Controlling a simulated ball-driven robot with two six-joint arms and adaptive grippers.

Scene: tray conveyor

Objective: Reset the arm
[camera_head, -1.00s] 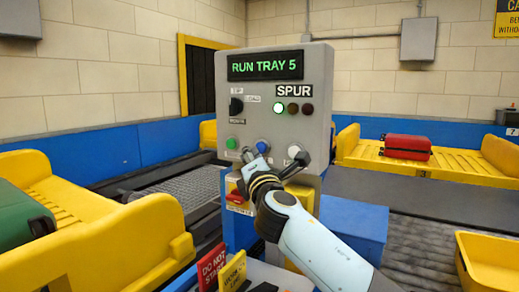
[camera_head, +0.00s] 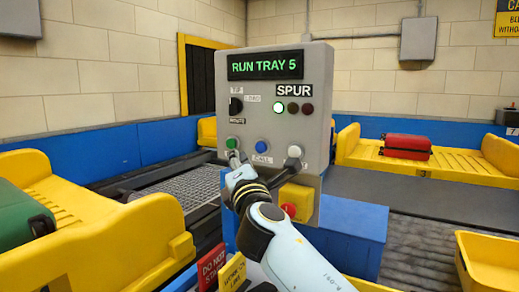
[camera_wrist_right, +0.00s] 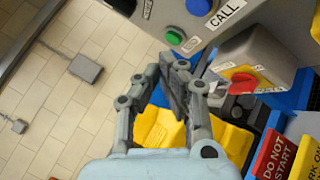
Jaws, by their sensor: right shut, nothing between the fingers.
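My right arm comes in from the bottom of the head view, and its gripper (camera_head: 233,160) is just below the green button (camera_head: 231,143) on the grey control panel (camera_head: 315,100). In the right wrist view the gripper (camera_wrist_right: 172,62) is shut and empty, its fingertips close to the green button (camera_wrist_right: 174,37). I cannot tell if they touch the panel. The blue button (camera_head: 262,147) and white button (camera_head: 294,151) are to the right of the gripper. My left gripper is not in view.
A red knob (camera_head: 289,210) is low on the panel. A green suitcase (camera_head: 20,215) sits on a yellow tray (camera_head: 150,240) at left; a red suitcase (camera_head: 406,146) lies on another tray at right.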

